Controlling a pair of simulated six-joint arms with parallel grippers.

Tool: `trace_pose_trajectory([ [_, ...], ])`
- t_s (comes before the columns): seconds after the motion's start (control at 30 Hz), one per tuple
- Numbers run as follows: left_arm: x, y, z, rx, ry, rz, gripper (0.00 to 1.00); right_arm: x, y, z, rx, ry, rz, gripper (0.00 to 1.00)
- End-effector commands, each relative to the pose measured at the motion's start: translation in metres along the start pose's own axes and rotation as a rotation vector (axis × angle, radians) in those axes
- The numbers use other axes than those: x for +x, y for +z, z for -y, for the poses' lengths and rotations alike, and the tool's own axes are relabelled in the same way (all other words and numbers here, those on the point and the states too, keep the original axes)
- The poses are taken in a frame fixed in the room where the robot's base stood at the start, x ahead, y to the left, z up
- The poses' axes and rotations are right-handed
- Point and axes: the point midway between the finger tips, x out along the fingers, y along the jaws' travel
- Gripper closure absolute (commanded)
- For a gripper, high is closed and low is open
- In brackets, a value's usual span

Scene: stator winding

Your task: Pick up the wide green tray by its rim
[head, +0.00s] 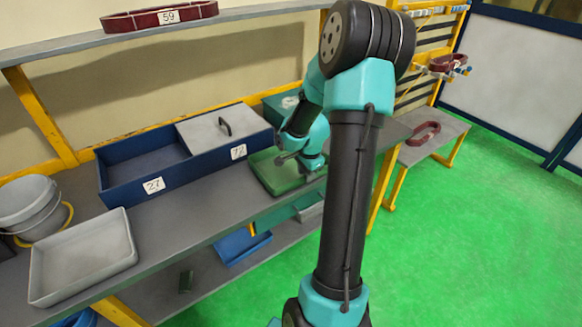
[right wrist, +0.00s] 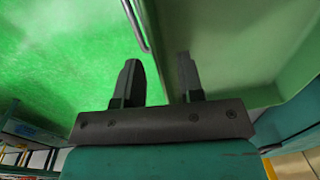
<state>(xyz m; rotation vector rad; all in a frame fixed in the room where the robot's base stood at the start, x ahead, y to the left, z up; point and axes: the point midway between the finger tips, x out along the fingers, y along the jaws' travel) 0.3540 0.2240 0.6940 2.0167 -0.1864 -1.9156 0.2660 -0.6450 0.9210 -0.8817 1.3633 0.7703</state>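The wide green tray (head: 268,175) sits on the grey bench, right of the blue bin. My right gripper (head: 297,167) is at its right part, low over it and partly hiding it. In the right wrist view the tray (right wrist: 235,45) fills the right side, with a rim edge (right wrist: 136,22) running down toward the gap between my fingers. The right gripper (right wrist: 160,75) is open there, one finger over the green floor side and the other over the tray. Contact with the rim is unclear. My left gripper is not in view.
A blue bin (head: 122,193) with a grey lid (head: 212,133) stands left of the tray. A light grey tray (head: 84,262) and a grey bucket (head: 28,203) are at the left. A teal box (head: 277,104) stands behind. Green floor is clear at right.

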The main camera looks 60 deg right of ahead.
Motion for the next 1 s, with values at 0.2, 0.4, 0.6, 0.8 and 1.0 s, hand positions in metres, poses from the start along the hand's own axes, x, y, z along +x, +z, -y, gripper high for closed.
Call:
trace_pose_trajectory([
  [0.2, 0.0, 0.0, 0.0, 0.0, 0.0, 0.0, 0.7, -0.0002, -0.0001, 0.0, 0.0, 0.0, 0.0, 0.78],
  [0.4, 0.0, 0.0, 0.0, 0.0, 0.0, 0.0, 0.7, -0.0002, -0.0001, 0.0, 0.0, 0.0, 0.0, 0.97],
  [0.6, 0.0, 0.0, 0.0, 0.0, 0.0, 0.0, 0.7, -0.0002, 0.0, 0.0, 0.0, 0.0, 0.0, 1.0],
  [0.8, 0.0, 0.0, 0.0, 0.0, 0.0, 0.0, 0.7, -0.0006, -0.0002, 0.0004, 0.0, -0.002, -0.001, 1.0],
  [1.0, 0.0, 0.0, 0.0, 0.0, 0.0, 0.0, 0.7, -0.0011, -0.0002, 0.0005, 0.0, -0.002, -0.001, 1.0],
])
